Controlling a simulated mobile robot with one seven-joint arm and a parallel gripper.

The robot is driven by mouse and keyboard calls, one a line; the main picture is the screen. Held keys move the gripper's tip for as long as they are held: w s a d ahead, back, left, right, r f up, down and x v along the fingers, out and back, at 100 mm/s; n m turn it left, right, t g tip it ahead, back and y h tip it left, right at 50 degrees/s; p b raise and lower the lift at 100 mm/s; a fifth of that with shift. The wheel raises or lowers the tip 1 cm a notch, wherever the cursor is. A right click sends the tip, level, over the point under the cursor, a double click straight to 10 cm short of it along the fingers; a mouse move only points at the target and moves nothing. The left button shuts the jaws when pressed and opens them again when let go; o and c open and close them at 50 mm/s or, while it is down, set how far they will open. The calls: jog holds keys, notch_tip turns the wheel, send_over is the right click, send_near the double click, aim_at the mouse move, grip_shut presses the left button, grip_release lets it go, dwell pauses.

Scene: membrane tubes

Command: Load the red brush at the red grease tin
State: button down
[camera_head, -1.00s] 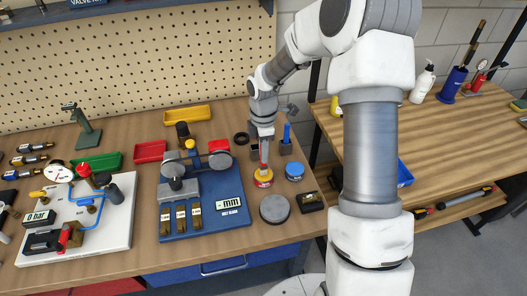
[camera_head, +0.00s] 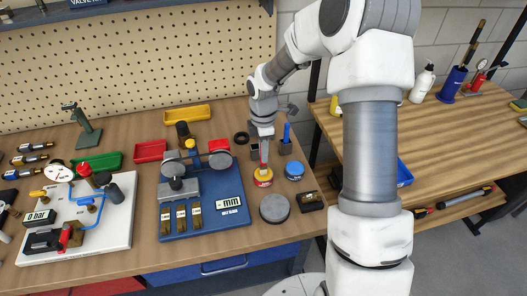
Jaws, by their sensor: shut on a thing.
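My gripper (camera_head: 264,140) points down over the right part of the workbench. It is shut on the red brush (camera_head: 264,155), which hangs upright below it. The brush's lower end is at the red grease tin (camera_head: 263,183), a low round tin with a yellow top and a red side. The bristles are not clear at this size, and I cannot tell how deep they sit in the tin. A blue tin (camera_head: 294,171) stands just right of the red one. A blue brush (camera_head: 286,131) stands in a dark holder behind it.
A dark round disc (camera_head: 274,208) and a small black box (camera_head: 311,201) lie in front of the tins. A blue fixture plate (camera_head: 205,205) with brass parts lies to the left. Red (camera_head: 150,151), green (camera_head: 97,163) and yellow (camera_head: 187,114) trays stand farther back.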

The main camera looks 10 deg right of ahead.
jog(key=shift+r+p, duration=2.9)
jog(key=shift+r, duration=0.6)
jog(key=shift+f, duration=0.1)
jog(key=s+f+m+b, duration=0.1)
jog(key=s+m, duration=0.5)
jog(key=m, duration=1.2)
jog(key=shift+s+f, duration=0.2)
jog(key=shift+f, duration=0.5)
